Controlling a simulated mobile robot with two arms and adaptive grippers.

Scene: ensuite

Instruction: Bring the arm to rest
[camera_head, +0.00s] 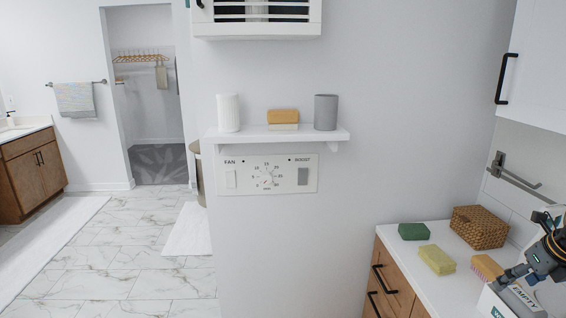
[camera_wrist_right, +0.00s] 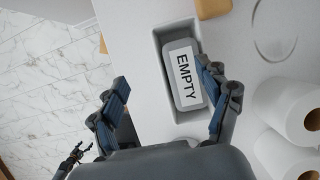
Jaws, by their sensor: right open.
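My right gripper (camera_head: 516,275) is at the right edge of the head view, over the counter. In the right wrist view its two fingers (camera_wrist_right: 163,77) are spread apart with nothing held between them. The right finger overlaps the edge of a grey block labelled EMPTY (camera_wrist_right: 183,75); I cannot tell whether they touch.
On the counter (camera_head: 425,270) are a green block (camera_head: 413,231), a yellow sponge (camera_head: 437,259), an orange block (camera_head: 486,267) and a wicker basket (camera_head: 479,227). White rolls (camera_wrist_right: 290,108) lie close right of the gripper. A towel bar (camera_head: 515,180) is on the wall. Tiled floor is open at left.

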